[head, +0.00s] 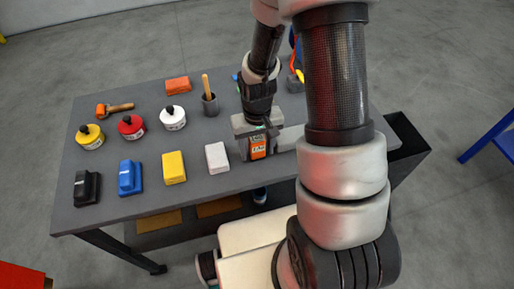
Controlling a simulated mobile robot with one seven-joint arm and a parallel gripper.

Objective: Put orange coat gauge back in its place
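The orange coat gauge (258,149), a small orange and dark device with a display, is near the front of the grey table, right of the white block. My gripper (257,137) points down over it from behind, with its grey parts on both sides of the gauge. The gauge's upper part is partly hidden by my gripper. I cannot tell whether the fingers are pressed on it, or whether it rests on the table or is slightly raised.
On the grey table (150,195), black (87,189), blue (130,178), yellow (174,168) and white (217,157) blocks line the front. My arm hides the right side.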

